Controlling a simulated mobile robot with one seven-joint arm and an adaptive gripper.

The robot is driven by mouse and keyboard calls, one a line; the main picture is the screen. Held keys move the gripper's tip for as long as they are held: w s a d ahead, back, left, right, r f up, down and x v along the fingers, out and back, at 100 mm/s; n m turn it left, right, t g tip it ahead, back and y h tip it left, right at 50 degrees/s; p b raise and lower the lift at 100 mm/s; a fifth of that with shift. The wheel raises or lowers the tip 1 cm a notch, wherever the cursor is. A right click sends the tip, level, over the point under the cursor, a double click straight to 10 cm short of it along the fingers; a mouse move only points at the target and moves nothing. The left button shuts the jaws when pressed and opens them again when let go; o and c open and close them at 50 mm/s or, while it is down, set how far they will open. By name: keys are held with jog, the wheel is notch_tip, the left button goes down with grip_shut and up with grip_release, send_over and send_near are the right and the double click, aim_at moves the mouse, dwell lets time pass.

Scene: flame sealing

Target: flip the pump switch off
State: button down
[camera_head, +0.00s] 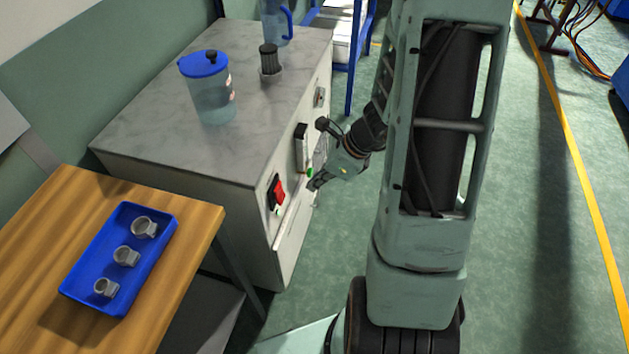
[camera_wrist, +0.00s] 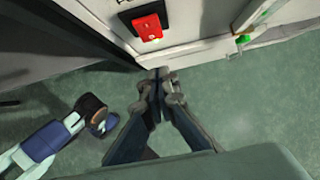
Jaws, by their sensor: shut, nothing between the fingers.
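A red switch (camera_head: 277,192) on a black plate sits on the front face of the grey cabinet (camera_head: 246,235). The red switch (camera_wrist: 149,24) also shows at the top of the wrist view, on the white front panel. A small green knob or light (camera_head: 310,172) is further along the front; it shows in the wrist view (camera_wrist: 243,40) too. My gripper (camera_head: 316,184) is near the cabinet front, to the right of the red switch. In the wrist view my gripper's fingertips (camera_wrist: 160,78) are together and empty, below the red switch and apart from it. The switch's exact tilt is unclear.
On the cabinet top stand a blue-lidded clear container (camera_head: 207,88) and a dark ribbed cylinder (camera_head: 269,60). A wooden table (camera_head: 185,235) with a blue tray (camera_head: 80,272) of grey rings adjoins at the left. Green floor (camera_head: 520,200) is clear at right.

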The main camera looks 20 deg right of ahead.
aim_at(284, 198)
jog(key=w+a+f, duration=0.1)
jog(key=a+f, duration=0.1)
jog(key=w+a+f+b, duration=0.1)
jog(key=f, duration=0.1)
jog(key=w+a+f, duration=0.2)
jog(key=shift+a+f, duration=0.3)
jog(key=shift+f+b, duration=0.1)
jog(key=shift+b, duration=0.4)
